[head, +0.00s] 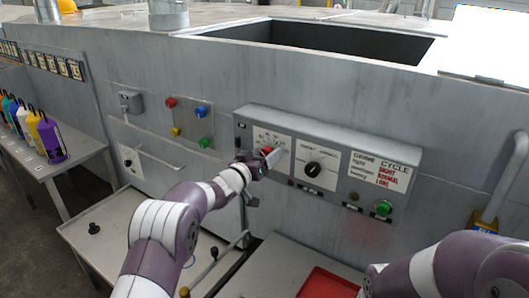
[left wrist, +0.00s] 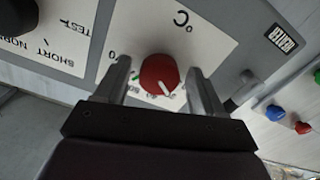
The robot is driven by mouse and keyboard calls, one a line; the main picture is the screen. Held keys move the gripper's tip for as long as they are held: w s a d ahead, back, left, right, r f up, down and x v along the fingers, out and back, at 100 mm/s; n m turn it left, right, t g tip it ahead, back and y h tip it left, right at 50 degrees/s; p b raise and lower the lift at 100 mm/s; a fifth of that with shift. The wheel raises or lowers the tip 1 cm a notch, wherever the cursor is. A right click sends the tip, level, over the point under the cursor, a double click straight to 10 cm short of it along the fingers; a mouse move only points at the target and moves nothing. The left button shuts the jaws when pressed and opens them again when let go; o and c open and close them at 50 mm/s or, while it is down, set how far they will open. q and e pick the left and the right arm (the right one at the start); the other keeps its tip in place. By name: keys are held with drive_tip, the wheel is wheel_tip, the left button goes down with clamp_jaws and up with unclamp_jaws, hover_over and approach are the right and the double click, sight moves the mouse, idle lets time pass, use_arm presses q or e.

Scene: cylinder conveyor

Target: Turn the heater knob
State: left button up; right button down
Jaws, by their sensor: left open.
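The heater knob (head: 267,150) is a small red dial knob on the left white plate of the grey control panel (head: 325,118). My left gripper (head: 270,160) is at this knob and partly covers it in the head view. In the left wrist view the red knob (left wrist: 158,74) shows whole, with a white pointer mark. My left gripper (left wrist: 160,90) is open there, one finger on each side of the knob. Gaps show between the fingers and the knob. My right arm enters at the lower right of the head view; its gripper is out of frame.
A black knob (head: 312,169) sits right of the heater knob, with a green button (head: 383,207) farther right. Red, blue, yellow and green buttons (head: 204,142) are on the left. A red tray (head: 328,284) lies below. Bottles (head: 50,138) stand on a left bench.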

use_arm(q)
drive_tip(key=shift+d, duration=0.1)
drive_tip(key=c, duration=1.1)
drive_tip(key=shift+o, duration=0.2)
drive_tip(key=m+b, duration=1.1)
drive_tip(key=m, duration=0.5)
drive_tip(key=shift+m, duration=0.4)
